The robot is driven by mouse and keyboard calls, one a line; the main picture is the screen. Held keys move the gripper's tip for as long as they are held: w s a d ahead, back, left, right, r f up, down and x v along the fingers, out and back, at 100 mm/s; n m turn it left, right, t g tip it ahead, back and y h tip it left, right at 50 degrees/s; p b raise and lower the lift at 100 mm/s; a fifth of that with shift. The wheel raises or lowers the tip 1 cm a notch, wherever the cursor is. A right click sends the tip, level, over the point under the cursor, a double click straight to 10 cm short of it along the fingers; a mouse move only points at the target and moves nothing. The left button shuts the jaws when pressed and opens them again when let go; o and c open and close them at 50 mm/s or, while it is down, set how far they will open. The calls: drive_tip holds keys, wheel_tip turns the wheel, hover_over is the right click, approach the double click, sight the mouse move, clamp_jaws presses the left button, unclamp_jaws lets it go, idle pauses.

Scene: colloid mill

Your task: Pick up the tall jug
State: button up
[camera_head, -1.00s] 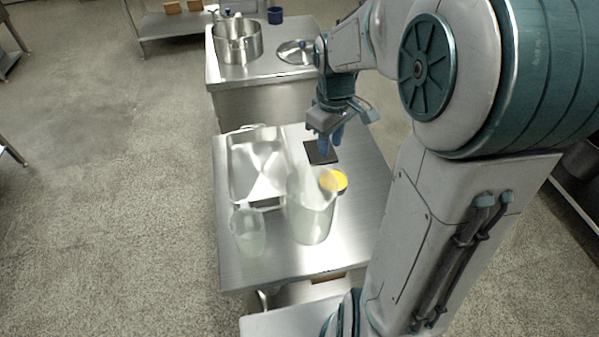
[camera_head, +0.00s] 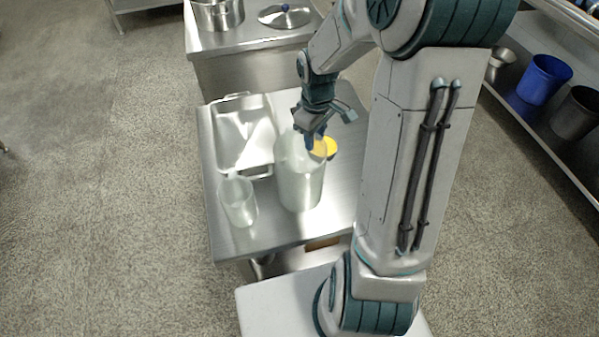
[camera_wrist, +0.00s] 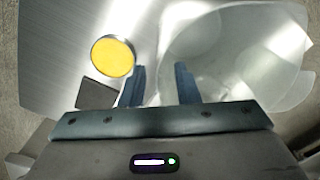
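The tall jug (camera_head: 299,180) is translucent and whitish and stands upright on the steel table (camera_head: 262,234). In the wrist view the jug (camera_wrist: 225,50) fills the right half, seen from above. My gripper (camera_head: 315,143) is above the jug's back right rim in the head view. In the wrist view my gripper (camera_wrist: 160,86) is open, its two blue fingers apart. The right finger overlaps the jug's near-left rim area and the left finger is outside it. I cannot tell whether either finger touches the jug.
A yellow-topped round container (camera_head: 330,147) stands close behind the jug, with a dark square plate (camera_wrist: 98,93) near it. A smaller clear beaker (camera_head: 239,202) is left of the jug. A steel tray (camera_head: 243,134) lies behind them. Another steel table (camera_head: 247,75) holds a pot (camera_head: 218,14).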

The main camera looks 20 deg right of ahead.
drive_tip(key=shift+a+f, duration=0.1)
drive_tip(key=shift+f, duration=1.35)
clamp_jaws()
